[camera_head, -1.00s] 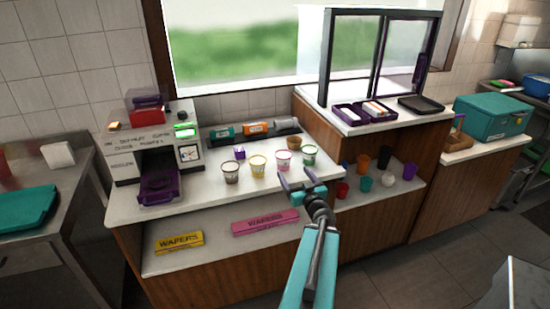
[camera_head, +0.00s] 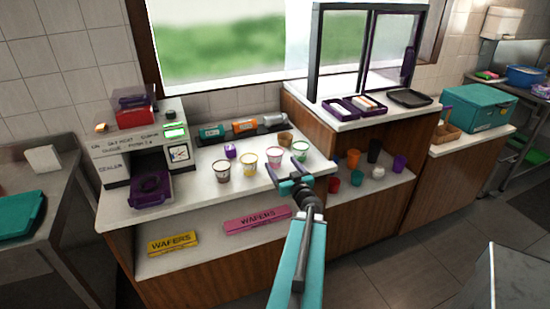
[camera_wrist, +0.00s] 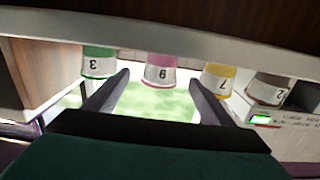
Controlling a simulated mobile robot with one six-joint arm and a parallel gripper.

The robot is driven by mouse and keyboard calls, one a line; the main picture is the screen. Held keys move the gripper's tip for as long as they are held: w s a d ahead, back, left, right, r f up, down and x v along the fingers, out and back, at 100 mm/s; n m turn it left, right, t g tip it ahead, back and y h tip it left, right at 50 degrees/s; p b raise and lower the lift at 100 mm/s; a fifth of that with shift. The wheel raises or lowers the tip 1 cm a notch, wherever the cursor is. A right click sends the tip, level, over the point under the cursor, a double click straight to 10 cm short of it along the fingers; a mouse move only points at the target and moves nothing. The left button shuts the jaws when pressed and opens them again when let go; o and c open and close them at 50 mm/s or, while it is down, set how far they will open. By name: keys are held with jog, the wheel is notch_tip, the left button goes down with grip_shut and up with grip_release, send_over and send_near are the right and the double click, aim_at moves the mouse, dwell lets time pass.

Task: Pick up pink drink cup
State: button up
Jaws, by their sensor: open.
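The pink drink cup (camera_head: 274,157) stands upright on the white counter, between a yellow cup (camera_head: 248,160) and a green cup (camera_head: 300,151). My gripper (camera_head: 287,172) is open and empty in front of the pink and green cups. In the wrist view, which is upside down, the pink cup (camera_wrist: 159,72) appears between my two spread fingers, marked with a digit. It looks ahead of the fingertips; I cannot tell the exact gap. The lower part of the cup's far side is hidden.
A brown cup (camera_head: 285,139) stands at the back. A raised wooden cabinet (camera_head: 310,115) bounds the right. The counter's front edge lies below my gripper.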

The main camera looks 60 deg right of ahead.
aim_at(278, 160)
jog(key=shift+p+x, duration=0.5)
jog(key=shift+x, duration=2.5)
jog(key=shift+d, duration=0.1)
jog(key=shift+r+p+x, duration=0.1)
jog(key=shift+p+x, duration=0.3)
jog(key=shift+x, duration=0.45)
jog(key=shift+r+p+x, duration=0.15)
jog(key=shift+p+x, duration=0.2)
jog(key=shift+x, duration=1.4)
jog(key=c, duration=1.2)
